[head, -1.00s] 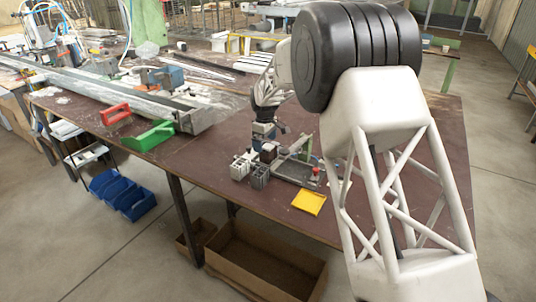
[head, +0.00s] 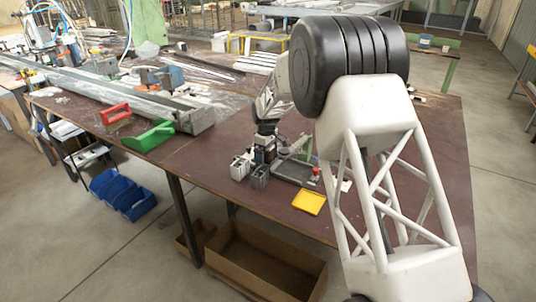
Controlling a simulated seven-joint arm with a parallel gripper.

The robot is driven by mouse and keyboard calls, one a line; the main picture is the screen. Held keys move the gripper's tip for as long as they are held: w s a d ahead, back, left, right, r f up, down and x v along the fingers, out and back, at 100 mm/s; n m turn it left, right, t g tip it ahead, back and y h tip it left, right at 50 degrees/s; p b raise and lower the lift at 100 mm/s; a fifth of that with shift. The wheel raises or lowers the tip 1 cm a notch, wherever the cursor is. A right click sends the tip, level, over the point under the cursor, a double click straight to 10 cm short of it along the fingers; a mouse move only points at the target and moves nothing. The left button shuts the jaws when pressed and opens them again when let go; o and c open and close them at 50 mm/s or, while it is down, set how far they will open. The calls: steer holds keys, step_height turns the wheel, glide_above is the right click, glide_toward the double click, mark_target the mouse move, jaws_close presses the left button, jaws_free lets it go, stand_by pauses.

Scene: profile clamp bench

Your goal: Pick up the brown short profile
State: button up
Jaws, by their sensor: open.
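The brown short profile is hard to make out. A small dark brown patch (head: 270,153) beside my gripper may be part of it, and the rest is hidden. My gripper (head: 262,157) points down, low over the cluster of short profiles at the left end of the clamp fixture. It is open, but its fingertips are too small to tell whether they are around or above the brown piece. Two grey short profiles, one at the left (head: 240,168) and one nearer the front (head: 260,178), stand upright close to the gripper.
The grey clamp fixture (head: 297,173) with a red knob (head: 316,170) lies just right of the gripper. A yellow tray (head: 309,203) is near the table's front edge. A green holder (head: 150,137) and a red one (head: 115,113) sit at the left. Brown tabletop between is clear.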

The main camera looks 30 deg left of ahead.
steer(key=shift+c, duration=0.3)
steer(key=c, duration=0.9)
steer(key=shift+r, duration=0.1)
steer(key=shift+r, duration=4.95)
